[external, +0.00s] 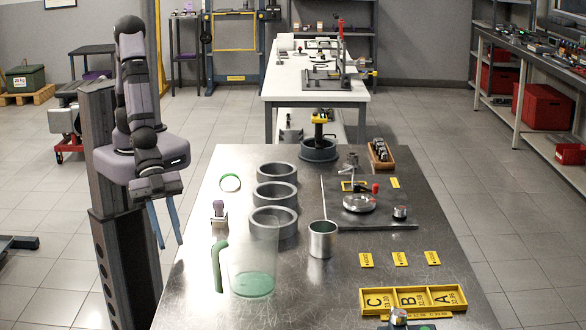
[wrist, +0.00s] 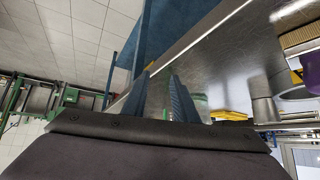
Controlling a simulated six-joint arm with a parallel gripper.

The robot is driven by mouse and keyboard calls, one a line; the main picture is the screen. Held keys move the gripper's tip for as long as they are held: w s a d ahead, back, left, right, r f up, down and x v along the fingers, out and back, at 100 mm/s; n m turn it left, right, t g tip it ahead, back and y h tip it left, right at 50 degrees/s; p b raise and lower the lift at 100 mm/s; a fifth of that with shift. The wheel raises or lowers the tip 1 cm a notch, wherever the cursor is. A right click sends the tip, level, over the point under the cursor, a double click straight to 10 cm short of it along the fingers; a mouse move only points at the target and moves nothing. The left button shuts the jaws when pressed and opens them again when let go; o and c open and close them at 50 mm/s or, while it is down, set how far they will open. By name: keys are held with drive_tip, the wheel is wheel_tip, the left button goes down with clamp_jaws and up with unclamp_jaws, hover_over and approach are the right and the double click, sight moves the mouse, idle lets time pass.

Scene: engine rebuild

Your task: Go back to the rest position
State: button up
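My arm stands at the left of the external view, folded up beside the steel table (external: 330,285). My gripper (external: 171,245) hangs down at the table's left edge. Its two blue fingers are apart with nothing between them, and it touches no part on the table. In the wrist view the blue fingers reach up and away from the dark gripper body (wrist: 160,150), and no object is held between them.
A clear jug (external: 253,262) with a green handle stands nearest my gripper. Several grey rings (external: 272,222), a metal cylinder (external: 322,240) and a yellow tray (external: 413,299) marked C, B, A are on the table. A gauge stand (external: 359,202) stands behind. Floor left of the table is mostly clear.

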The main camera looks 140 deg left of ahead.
drive_tip(key=s+a+n+g+y+b, duration=0.1)
drive_tip(key=s+a+g, duration=0.3)
drive_tip(key=s+a, duration=0.4)
drive_tip(key=s+a+f+n+g+y+b, duration=0.1)
drive_tip(key=s+a+n+g, duration=0.2)
drive_tip(key=s+a, duration=0.5)
drive_tip(key=s+g, duration=0.1)
drive_tip(key=s, duration=0.4)
drive_tip(key=shift+s+y, duration=0.2)
drive_tip(key=shift+y, duration=0.1)
